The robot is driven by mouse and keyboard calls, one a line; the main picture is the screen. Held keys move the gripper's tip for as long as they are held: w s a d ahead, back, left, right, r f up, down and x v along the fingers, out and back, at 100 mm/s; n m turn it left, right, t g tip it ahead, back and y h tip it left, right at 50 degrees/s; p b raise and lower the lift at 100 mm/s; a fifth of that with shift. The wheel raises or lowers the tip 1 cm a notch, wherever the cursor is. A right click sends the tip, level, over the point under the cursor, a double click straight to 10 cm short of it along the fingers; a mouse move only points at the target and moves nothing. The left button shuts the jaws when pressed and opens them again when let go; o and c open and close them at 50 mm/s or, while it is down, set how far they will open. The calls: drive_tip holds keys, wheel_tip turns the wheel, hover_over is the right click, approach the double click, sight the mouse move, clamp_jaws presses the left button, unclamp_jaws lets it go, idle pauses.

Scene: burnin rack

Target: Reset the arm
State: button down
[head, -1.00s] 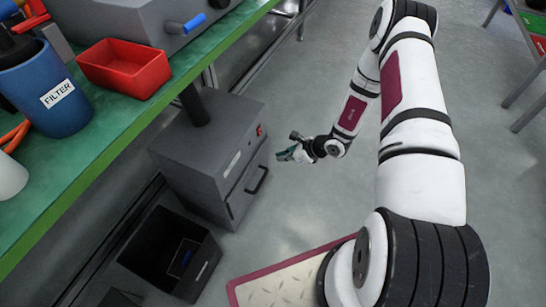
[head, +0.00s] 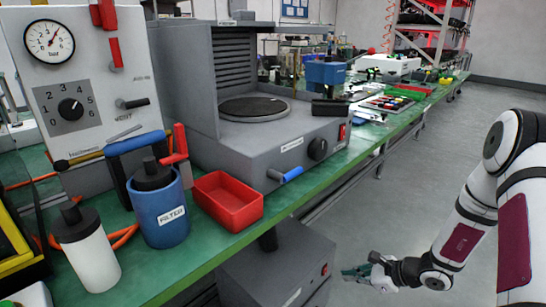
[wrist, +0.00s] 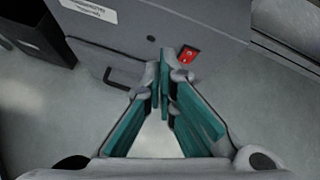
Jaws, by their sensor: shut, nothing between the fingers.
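My gripper (head: 358,272) hangs at the lower right of the head view, beside the grey cabinet under the bench and below the bench top's front edge. In the wrist view its teal-padded fingers (wrist: 160,88) meet at the tips, shut with nothing between them. The fingers point at the grey cabinet (wrist: 180,22), which has a red switch (wrist: 188,54) and a dark handle (wrist: 112,78). I cannot tell the exact gap between the fingertips and the cabinet. My arm comes in from the right side of the head view.
The green bench (head: 245,240) carries a red tray (head: 228,200), a blue filter canister (head: 160,210), a white bottle (head: 88,250), a gauge panel (head: 80,85) and a grey machine (head: 265,135). A black bin (wrist: 35,28) stands on the floor. Open grey floor (head: 410,190) lies right of the bench.

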drive_tip(key=s+a+r+n+g+y, duration=0.15)
drive_tip(key=a+r+n, duration=0.25)
drive_tip(key=r, duration=0.4)
drive_tip(key=s+a+r+n+g, duration=0.1)
drive_tip(key=s+a+r+n, duration=0.15)
drive_tip(key=r, duration=0.65)
drive_tip(key=s+a+r+n+g, duration=0.3)
drive_tip(key=s+a+r+n, duration=0.4)
drive_tip(key=r, duration=0.3)
drive_tip(key=s+d+r+n+g+h, duration=0.1)
drive_tip(key=s+r+n+h, duration=0.15)
drive_tip(key=s, duration=0.55)
drive_tip(key=s+d+r+n+h, duration=0.1)
drive_tip(key=s+r+n+h, duration=0.15)
drive_tip(key=s, duration=0.55)
drive_tip(key=s+d+r+n+h, duration=0.2)
drive_tip(key=s+d+n+h, duration=0.2)
drive_tip(key=s+d, duration=0.5)
wheel_tip(320, 180, up, 32)
drive_tip(key=s+a+t+p, duration=0.1)
drive_tip(key=t+p, duration=0.3)
drive_tip(key=p, duration=2.6)
drive_tip(key=shift+s+a+t, duration=0.25)
drive_tip(key=shift+s+t, duration=0.1)
drive_tip(key=shift+s, duration=0.15)
